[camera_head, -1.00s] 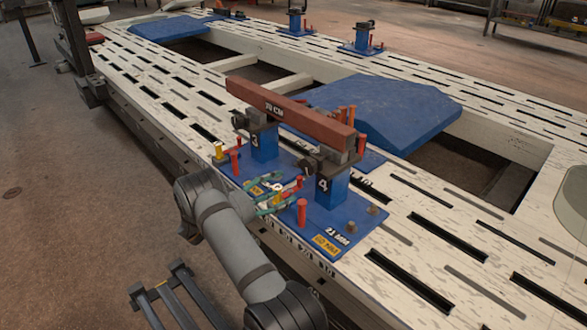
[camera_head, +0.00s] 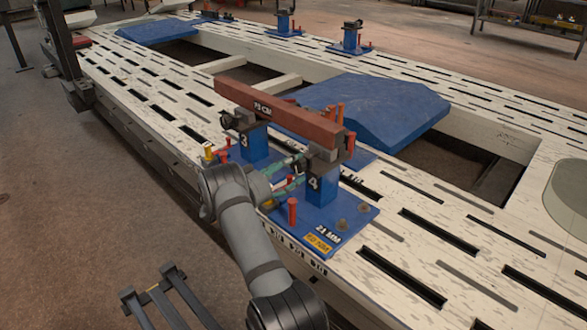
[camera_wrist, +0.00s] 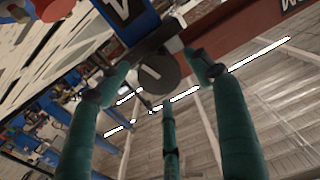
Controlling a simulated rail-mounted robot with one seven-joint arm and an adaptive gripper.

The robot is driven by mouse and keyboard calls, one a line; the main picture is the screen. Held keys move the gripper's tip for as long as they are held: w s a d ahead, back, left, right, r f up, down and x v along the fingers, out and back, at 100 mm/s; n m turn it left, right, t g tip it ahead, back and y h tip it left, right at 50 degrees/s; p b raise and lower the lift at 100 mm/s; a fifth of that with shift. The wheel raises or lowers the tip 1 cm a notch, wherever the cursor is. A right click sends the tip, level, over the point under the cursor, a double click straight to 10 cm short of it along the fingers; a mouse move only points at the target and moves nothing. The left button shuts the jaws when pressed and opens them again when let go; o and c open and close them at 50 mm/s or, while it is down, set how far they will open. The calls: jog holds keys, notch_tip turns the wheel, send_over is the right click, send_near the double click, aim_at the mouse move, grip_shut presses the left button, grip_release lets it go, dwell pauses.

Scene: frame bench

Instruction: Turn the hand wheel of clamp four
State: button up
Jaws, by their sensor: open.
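Clamp four (camera_head: 320,188) is a blue post marked 4, with a dark jaw on top, on the near side of the bench. A round dark grey disc, the hand wheel (camera_wrist: 158,75), sits below the dark jaw in the wrist view, beside the blue block (camera_wrist: 125,18) with the number. My gripper (camera_wrist: 156,88) has several green fingers, spread apart around the wheel's outline with gaps visible. I cannot tell whether any finger touches it. In the head view my gripper (camera_head: 287,180) is just left of clamp four; the wheel cannot be made out there.
A red-brown beam (camera_head: 275,112) rests across clamp four and clamp three (camera_head: 254,143). Red pins, such as one (camera_head: 292,210) in front of clamp four, stand close to my gripper. A blue draped cover (camera_head: 375,108) lies behind on the pale slotted frame (camera_head: 420,190).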

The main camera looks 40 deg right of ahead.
jog(key=shift+d, duration=0.5)
jog(key=shift+w, duration=0.1)
jog(key=c, duration=1.1)
jog(key=shift+c, duration=0.2)
